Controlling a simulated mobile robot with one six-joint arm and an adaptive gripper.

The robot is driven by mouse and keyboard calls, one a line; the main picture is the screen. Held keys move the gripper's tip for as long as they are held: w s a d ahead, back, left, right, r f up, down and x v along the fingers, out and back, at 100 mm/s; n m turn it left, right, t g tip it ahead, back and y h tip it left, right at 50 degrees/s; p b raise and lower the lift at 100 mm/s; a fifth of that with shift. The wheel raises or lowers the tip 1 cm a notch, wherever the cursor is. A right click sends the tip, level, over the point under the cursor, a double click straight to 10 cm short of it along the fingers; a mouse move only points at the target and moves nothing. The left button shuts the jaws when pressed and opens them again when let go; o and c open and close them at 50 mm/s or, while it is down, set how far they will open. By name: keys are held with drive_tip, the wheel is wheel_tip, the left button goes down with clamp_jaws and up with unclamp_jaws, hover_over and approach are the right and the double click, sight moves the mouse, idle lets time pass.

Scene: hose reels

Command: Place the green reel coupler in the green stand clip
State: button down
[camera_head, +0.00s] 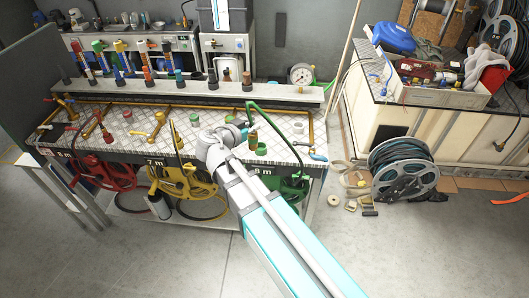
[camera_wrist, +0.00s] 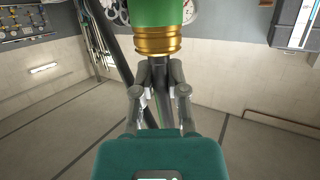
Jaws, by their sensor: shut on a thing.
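My gripper (camera_head: 246,134) is above the right part of the patterned bench top and is shut on the green reel coupler. In the wrist view the coupler's green body (camera_wrist: 158,12) and its ribbed brass collar (camera_wrist: 157,42) stand just beyond my fingertips (camera_wrist: 160,72). In the head view the coupler (camera_head: 252,139) is small beside the gripper, and a green hose (camera_head: 275,109) arches from near it to the right. The green reel (camera_head: 290,186) hangs under the bench front, partly hidden by my arm. I cannot tell which part is the green stand clip.
A raised shelf (camera_head: 290,92) behind the bench top carries several upright coloured fittings. Brass valves (camera_head: 160,122) stand at the left. A green cup-like piece (camera_head: 262,149) sits close to the gripper. The yellow reel (camera_head: 185,182) hangs left of my arm. A grey-blue hose reel (camera_head: 403,170) stands right.

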drive_tip(key=shift+w+a+f, duration=0.15)
drive_tip(key=shift+w, duration=0.15)
drive_tip(key=w+a+f+m+g+h+b, duration=0.2)
drive_tip(key=a, duration=0.4)
drive_tip(key=shift+f+m+h+b, duration=0.15)
drive_tip(key=shift+m+h+b, duration=0.15)
drive_tip(key=shift+m+b, duration=0.1)
drive_tip(key=shift+a, duration=0.1)
drive_tip(key=w+d+f+b, duration=0.7)
drive_tip(key=w+f+b, duration=0.2)
drive_tip(key=w, duration=0.2)
drive_tip(key=shift+d, duration=0.15)
